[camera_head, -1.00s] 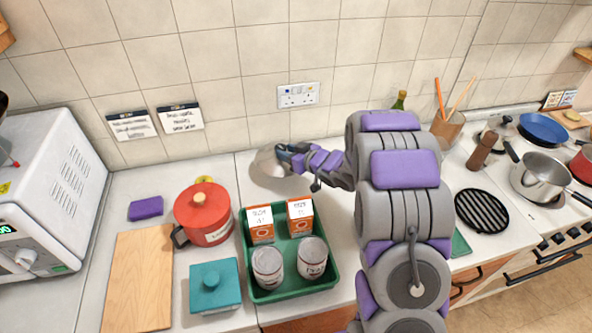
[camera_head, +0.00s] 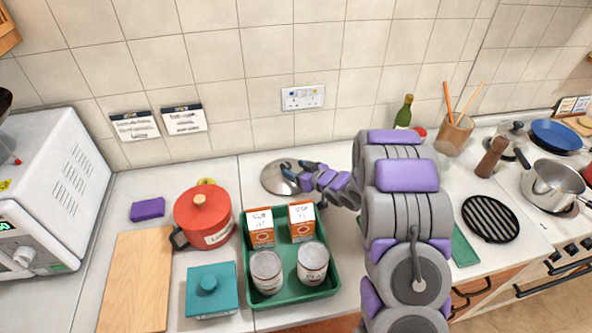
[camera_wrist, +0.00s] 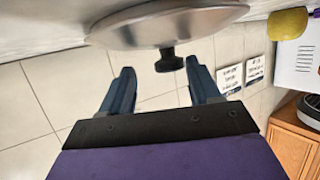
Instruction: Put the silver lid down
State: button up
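The silver lid (camera_head: 272,178) lies on the counter behind the green tray, close to the tiled wall. In the wrist view, the lid (camera_wrist: 165,25) shows at the top of the picture with its dark knob (camera_wrist: 168,60) pointing to my gripper. My gripper (camera_wrist: 159,66) is open and empty, with the two fingers spread to either side of the knob and a gap on both sides. In the head view, my gripper (camera_head: 296,171) is at the lid's right side and covers part of it.
The green tray (camera_head: 331,287) in front holds two cans and two orange boxes. A red pot (camera_head: 203,212), a lemon (camera_head: 206,181) and a purple sponge (camera_head: 148,208) stand left. A bottle (camera_head: 404,112) is at the back right. Counter between lid and pot is free.

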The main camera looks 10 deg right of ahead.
jog(key=shift+d, duration=0.2)
jog(key=shift+s+a+r, duration=0.15)
jog(key=shift+s+a, duration=0.05)
jog(key=p+v, duration=0.2)
jog(key=v, duration=0.9)
jog(key=shift+s+p, duration=0.2)
jog(key=shift+p, duration=0.1)
jog(key=shift+d, duration=0.1)
